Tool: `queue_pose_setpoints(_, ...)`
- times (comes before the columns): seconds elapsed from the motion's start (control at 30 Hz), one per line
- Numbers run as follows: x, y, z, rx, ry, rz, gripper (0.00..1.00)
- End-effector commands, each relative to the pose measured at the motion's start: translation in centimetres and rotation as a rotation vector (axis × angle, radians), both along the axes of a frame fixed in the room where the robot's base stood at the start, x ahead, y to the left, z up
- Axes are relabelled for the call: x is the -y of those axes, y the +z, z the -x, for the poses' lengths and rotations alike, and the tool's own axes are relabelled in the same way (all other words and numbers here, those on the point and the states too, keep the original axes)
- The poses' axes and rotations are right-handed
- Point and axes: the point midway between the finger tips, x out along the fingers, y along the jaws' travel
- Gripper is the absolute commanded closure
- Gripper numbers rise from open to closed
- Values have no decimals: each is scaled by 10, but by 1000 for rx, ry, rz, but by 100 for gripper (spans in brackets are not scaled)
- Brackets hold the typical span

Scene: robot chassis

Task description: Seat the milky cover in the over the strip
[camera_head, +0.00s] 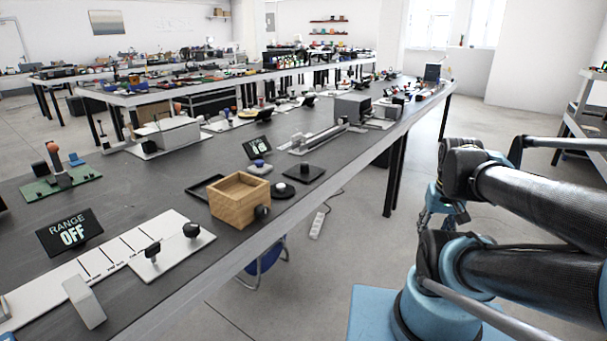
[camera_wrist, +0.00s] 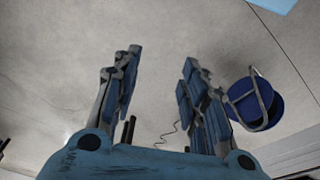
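My gripper (camera_wrist: 160,66) shows in the wrist view with its two blue-grey fingers apart and nothing between them. It hangs over bare floor, away from the table top. A long narrow strip-like fixture (camera_head: 320,138) lies on a pale base on the table, beyond the wooden box. I cannot tell whether it is the strip of the task. I cannot make out a milky cover for certain in either view.
The long dark table (camera_head: 140,196) carries a wooden box (camera_head: 239,200), a "RANGE OFF" display (camera_head: 70,232), a white slotted panel (camera_head: 120,262) and a grey box (camera_head: 352,107). A blue stool (camera_wrist: 256,103) and a power strip (camera_head: 317,225) are on the floor. The floor right of the table is mostly clear.

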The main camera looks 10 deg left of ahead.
Motion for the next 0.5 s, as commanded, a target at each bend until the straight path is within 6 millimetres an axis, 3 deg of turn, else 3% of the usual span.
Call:
queue_pose_setpoints(0.03, -1, 5, 7, 8, 7, -1, 42)
queue_pose_setpoints(0.2, -12, 26, -9, 1, 112, -9, 3)
queue_pose_setpoints(0.23, -15, 32, -14, -1, 145, -10, 0)
queue_pose_setpoints(0.5, -62, 95, -70, -14, 529, -39, 0)
